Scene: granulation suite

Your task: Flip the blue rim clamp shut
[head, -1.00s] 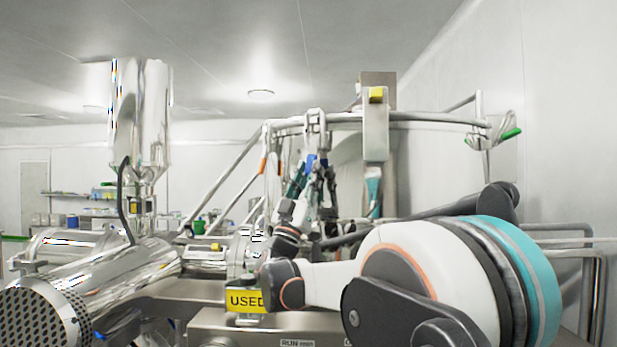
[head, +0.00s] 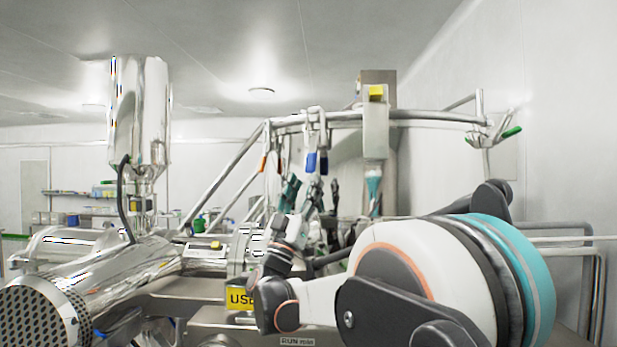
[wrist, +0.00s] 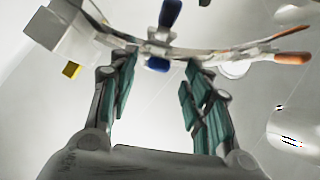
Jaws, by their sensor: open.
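The blue rim clamp (head: 311,162) hangs on the curved metal rim (head: 430,116) in the head view, its blue-tipped parts pointing down. In the wrist view, one blue grip (wrist: 170,12) shows beyond the rim and a second, shorter-looking one (wrist: 158,64) on the near side. I cannot tell for certain whether the clamp is shut. My gripper (head: 303,188) is open just below the clamp, teal-padded fingers pointing up. In the wrist view my gripper (wrist: 158,65) has its fingertips spread either side of the near blue grip, with visible gaps and nothing held.
An orange-handled clamp (head: 262,163) hangs left of the blue one. A green-handled clamp (head: 512,131) sits at the rim's right end. A grey post with a yellow-marked box (head: 376,125) stands right of the blue clamp. Polished machinery (head: 110,275) fills the lower left.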

